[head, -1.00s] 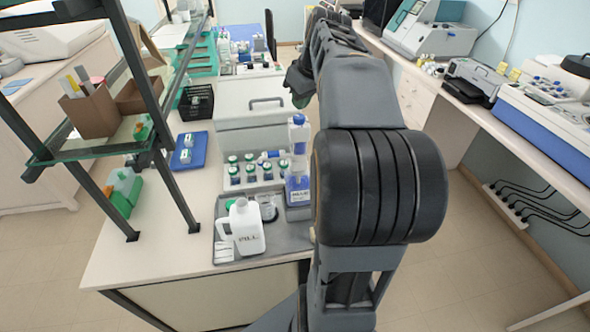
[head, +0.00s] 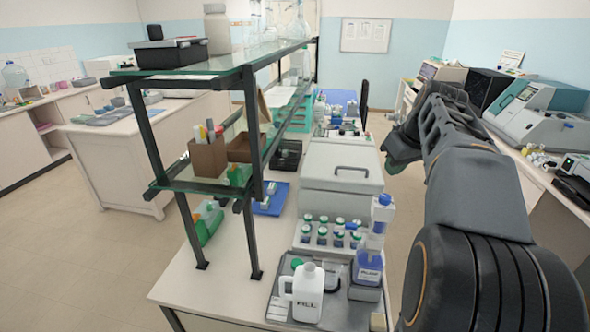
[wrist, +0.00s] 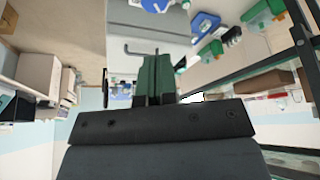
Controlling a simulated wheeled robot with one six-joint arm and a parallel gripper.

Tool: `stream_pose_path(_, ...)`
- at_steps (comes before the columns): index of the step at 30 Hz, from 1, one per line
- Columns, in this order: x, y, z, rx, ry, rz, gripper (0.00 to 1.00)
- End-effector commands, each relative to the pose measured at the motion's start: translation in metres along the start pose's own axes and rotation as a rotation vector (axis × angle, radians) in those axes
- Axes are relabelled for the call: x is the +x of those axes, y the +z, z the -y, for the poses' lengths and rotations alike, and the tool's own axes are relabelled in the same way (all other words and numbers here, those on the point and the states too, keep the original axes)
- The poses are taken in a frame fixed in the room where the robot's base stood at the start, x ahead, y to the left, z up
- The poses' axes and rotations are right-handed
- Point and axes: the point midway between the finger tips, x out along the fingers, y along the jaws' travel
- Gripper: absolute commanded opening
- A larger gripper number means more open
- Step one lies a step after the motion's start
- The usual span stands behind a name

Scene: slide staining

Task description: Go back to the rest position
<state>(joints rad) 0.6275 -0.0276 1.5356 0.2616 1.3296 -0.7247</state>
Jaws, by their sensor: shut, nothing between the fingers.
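My gripper (head: 389,166) shows in the head view at the far end of my arm. It hangs to the right of the bench, just right of the white box (head: 340,180) with a grey handle. In the wrist view my gripper (wrist: 155,62) shows as two green fingers pressed together with nothing between them. The wrist picture is upside down, and the white box (wrist: 148,25) with its handle lies beyond the fingertips. My arm is bent and runs along the right side of the head view.
A white jug (head: 308,293) and a blue-labelled bottle (head: 368,262) stand at the bench's near end, by a rack of green-capped vials (head: 329,233). A glass shelf (head: 200,72) rises at left. Instruments (head: 540,110) line the right counter. Floor between is clear.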

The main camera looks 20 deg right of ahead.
Motion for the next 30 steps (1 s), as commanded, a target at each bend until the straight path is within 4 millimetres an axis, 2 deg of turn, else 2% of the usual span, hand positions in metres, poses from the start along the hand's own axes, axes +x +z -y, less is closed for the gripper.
stream_pose_path(4, 0.006, 0.004, 0.014, 0.002, 0.002, 0.003, 0.0)
stream_pose_path(8, 0.026, 0.019, 0.057, 0.017, 0.006, 0.012, 0.0)
stream_pose_path(12, 0.056, 0.053, 0.115, 0.041, 0.019, 0.014, 0.0)
stream_pose_path(18, 0.097, 0.111, 0.176, 0.063, 0.03, -0.001, 0.0)
stream_pose_path(24, 0.126, 0.156, 0.206, 0.072, 0.03, -0.017, 0.0)
stream_pose_path(30, 0.137, 0.172, 0.216, 0.078, 0.028, -0.026, 0.0)
